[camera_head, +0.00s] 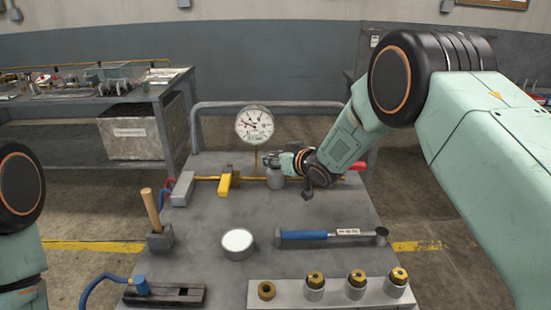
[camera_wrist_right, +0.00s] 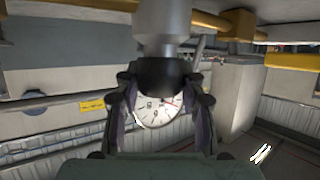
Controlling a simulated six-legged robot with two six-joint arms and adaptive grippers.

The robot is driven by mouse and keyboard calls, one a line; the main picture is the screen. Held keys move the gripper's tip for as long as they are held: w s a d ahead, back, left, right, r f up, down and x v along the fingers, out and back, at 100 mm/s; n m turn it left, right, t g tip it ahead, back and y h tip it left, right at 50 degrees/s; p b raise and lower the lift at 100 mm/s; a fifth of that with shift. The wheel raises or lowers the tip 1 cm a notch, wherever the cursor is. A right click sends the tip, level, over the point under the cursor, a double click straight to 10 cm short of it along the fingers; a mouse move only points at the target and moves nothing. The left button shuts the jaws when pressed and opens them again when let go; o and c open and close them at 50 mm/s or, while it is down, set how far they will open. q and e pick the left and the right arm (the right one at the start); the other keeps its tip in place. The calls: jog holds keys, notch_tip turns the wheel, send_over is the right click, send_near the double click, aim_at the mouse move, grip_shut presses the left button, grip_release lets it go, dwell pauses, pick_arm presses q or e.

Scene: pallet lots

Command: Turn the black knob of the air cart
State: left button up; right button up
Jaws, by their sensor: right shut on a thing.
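The black knob (camera_wrist_right: 163,72) shows in the right wrist view below a grey cylindrical body (camera_wrist_right: 160,28). My right gripper (camera_wrist_right: 160,92) is shut on the knob, one finger on each side. In the head view my right gripper (camera_head: 285,160) reaches in from the right, at the top of the grey body (camera_head: 275,178) on the air cart (camera_head: 325,215). The knob is hidden or too small to tell there. A round dial gauge (camera_head: 254,124) stands upright just behind. Its white face also shows in the right wrist view (camera_wrist_right: 157,112), partly covered. My left gripper is out of view.
A brass pipe with a yellow lever (camera_head: 224,180) runs left of my right gripper. A blue-handled tool (camera_head: 305,235), a round tin (camera_head: 238,241), a wooden-handled tool (camera_head: 151,209) and a tray of brass fittings (camera_head: 330,296) lie nearer. A workbench (camera_head: 160,95) stands left.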

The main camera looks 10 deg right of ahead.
jog(key=shift+m+t+h+b, duration=0.3)
jog(key=shift+m+h+b, duration=0.4)
jog(key=shift+m+h, duration=0.25)
jog(key=shift+h, duration=0.25)
jog(key=o, duration=1.2)
jog(key=v, duration=1.2)
